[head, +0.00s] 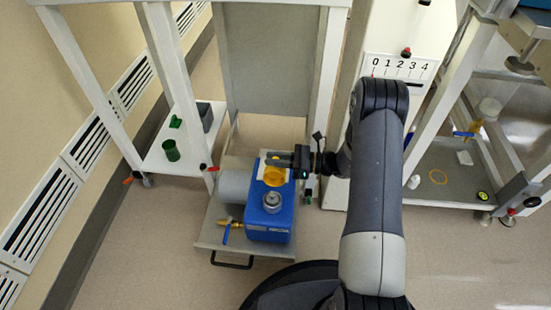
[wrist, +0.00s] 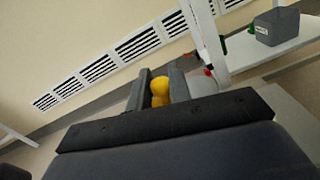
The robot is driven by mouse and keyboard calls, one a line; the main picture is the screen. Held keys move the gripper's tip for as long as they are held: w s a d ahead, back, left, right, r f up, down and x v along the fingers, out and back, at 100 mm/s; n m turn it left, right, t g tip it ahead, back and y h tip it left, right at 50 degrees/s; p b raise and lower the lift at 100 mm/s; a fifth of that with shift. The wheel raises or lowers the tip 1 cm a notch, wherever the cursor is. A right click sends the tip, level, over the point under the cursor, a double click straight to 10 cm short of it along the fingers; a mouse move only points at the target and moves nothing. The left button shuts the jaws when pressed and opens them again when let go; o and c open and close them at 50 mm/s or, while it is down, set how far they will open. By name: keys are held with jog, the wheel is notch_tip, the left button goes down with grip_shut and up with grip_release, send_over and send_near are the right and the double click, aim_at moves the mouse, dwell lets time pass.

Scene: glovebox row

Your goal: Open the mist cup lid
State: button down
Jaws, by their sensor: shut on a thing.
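The blue machine (head: 268,222) stands on a low trolley and has a round yellow-orange part (head: 274,177), which looks like the mist cup lid, on its top toward the back. My gripper (head: 272,161) reaches in from the right over the back of the machine. In the wrist view, a yellow knob (wrist: 160,88) sits between the two grey fingers, and my gripper (wrist: 158,80) is shut on it. The fingers hide part of the knob. I cannot tell from these views whether the lid is raised.
A grey cylinder (head: 234,187) and a brass valve with a blue handle (head: 226,229) are left of the machine. A grey knob (head: 272,201) is on its top. A white shelf (head: 190,152) with a green cup (head: 171,150) stands left. Open floor lies in front.

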jog(key=shift+s+a+r+n, duration=0.1)
jog(key=shift+s+r+n, duration=0.1)
jog(key=shift+s+n, duration=0.35)
jog(key=shift+s+a+r+n, duration=0.15)
jog(key=shift+s+n, duration=0.25)
jog(key=shift+n, duration=0.25)
jog(key=c, duration=1.4)
grip_release()
jog(key=shift+d, duration=0.1)
jog(key=d+p, duration=0.1)
jog(key=d, duration=0.2)
jog(key=s+d, duration=0.1)
jog(key=d, duration=0.3)
jog(key=s+d+p, duration=0.1)
jog(key=d, duration=0.2)
jog(key=shift+d+p, duration=0.3)
